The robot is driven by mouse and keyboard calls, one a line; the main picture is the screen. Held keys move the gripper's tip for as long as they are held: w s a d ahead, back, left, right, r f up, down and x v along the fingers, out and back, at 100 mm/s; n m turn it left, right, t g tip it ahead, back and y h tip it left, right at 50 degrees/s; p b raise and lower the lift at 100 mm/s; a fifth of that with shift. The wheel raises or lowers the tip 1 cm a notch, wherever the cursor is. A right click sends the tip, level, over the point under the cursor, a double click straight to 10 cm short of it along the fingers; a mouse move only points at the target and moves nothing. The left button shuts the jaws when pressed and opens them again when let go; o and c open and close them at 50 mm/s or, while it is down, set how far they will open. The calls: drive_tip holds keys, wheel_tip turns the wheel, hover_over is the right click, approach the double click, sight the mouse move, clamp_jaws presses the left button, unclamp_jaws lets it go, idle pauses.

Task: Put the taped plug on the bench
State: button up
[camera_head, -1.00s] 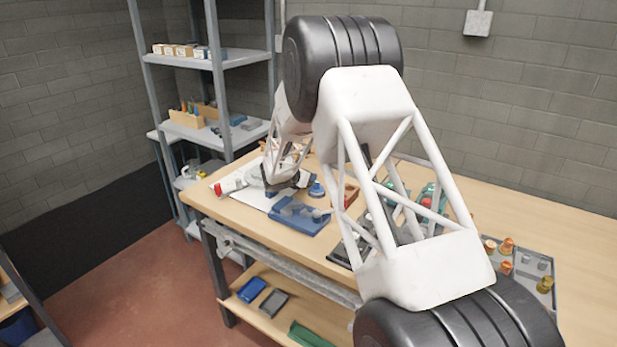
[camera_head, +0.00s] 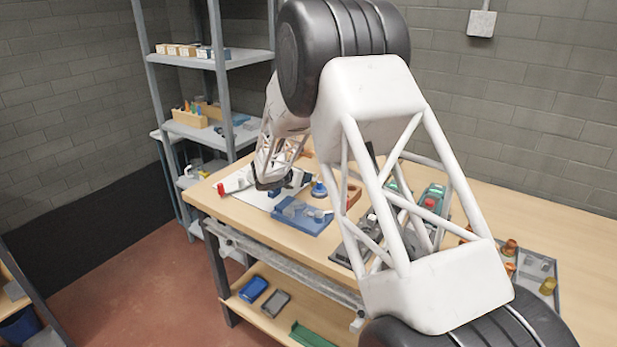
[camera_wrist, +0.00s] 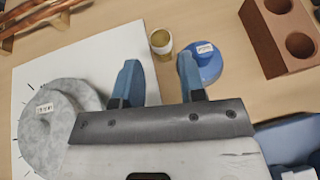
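A small brass-coloured plug (camera_wrist: 160,42) with a pale band, which looks like the taped plug, stands on the wooden bench (camera_wrist: 100,30) near the white sheet's edge in the wrist view. My gripper (camera_wrist: 158,68) is open. Its two blue fingers are apart, with the plug showing beyond the gap between their tips and nothing held. In the head view my gripper (camera_head: 275,188) is above the white sheet on the bench's left part. I cannot make out the plug there.
A blue labelled disc (camera_wrist: 204,62) is just right of the plug. A grey labelled disc (camera_wrist: 48,122) lies on the white sheet (camera_wrist: 85,70). A brown block with holes (camera_wrist: 285,38) is at the right. Copper pipes (camera_wrist: 35,20) lie at the far left.

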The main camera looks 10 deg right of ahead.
drive_tip(key=v, duration=0.7)
idle(0.7)
drive_tip(key=s+d+r+m+g+y, duration=0.1)
drive_tip(key=s+d+r+m+g, duration=0.25)
drive_tip(key=s, duration=0.55)
drive_tip(key=s+d+r+m+y, duration=0.1)
drive_tip(key=s+d+r+m, duration=0.1)
drive_tip(key=s+r+m, duration=0.55)
drive_tip(key=s+d+r+m+g+y, duration=0.1)
drive_tip(key=s+d+r+m, duration=0.15)
drive_tip(key=s, duration=0.75)
drive_tip(key=s+a+r+m+y, duration=0.1)
drive_tip(key=s+m+y, duration=0.2)
drive_tip(key=s, duration=1.3)
drive_tip(key=s+a+m+y, duration=0.1)
drive_tip(key=s+m+y, duration=0.3)
drive_tip(key=s+m, duration=0.5)
drive_tip(key=shift+s+a+r+g, duration=0.2)
drive_tip(key=shift+s+r+g, duration=0.2)
drive_tip(key=shift+s, duration=3.35)
